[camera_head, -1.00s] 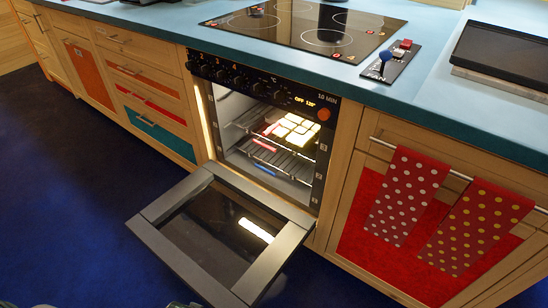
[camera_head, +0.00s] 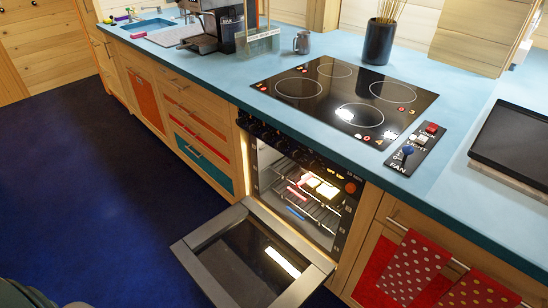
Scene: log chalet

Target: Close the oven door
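The oven (camera_head: 345,208) is built into the wooden cabinets below the blue counter. Its door (camera_head: 245,262) hangs wide open, folded down and reaching out over the dark blue floor. The door has a grey frame and a dark glass pane with a bright reflection. The oven cavity (camera_head: 290,190) is lit and shows wire racks. Neither of my grippers can be made out in the head view.
A black cooktop (camera_head: 335,92) and a fan and light switch panel (camera_head: 415,148) are on the counter. Polka-dot red towels (camera_head: 415,268) hang from a rail right of the oven. A coffee machine (camera_head: 222,22) stands at the back. The floor (camera_head: 90,190) left of the door is clear.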

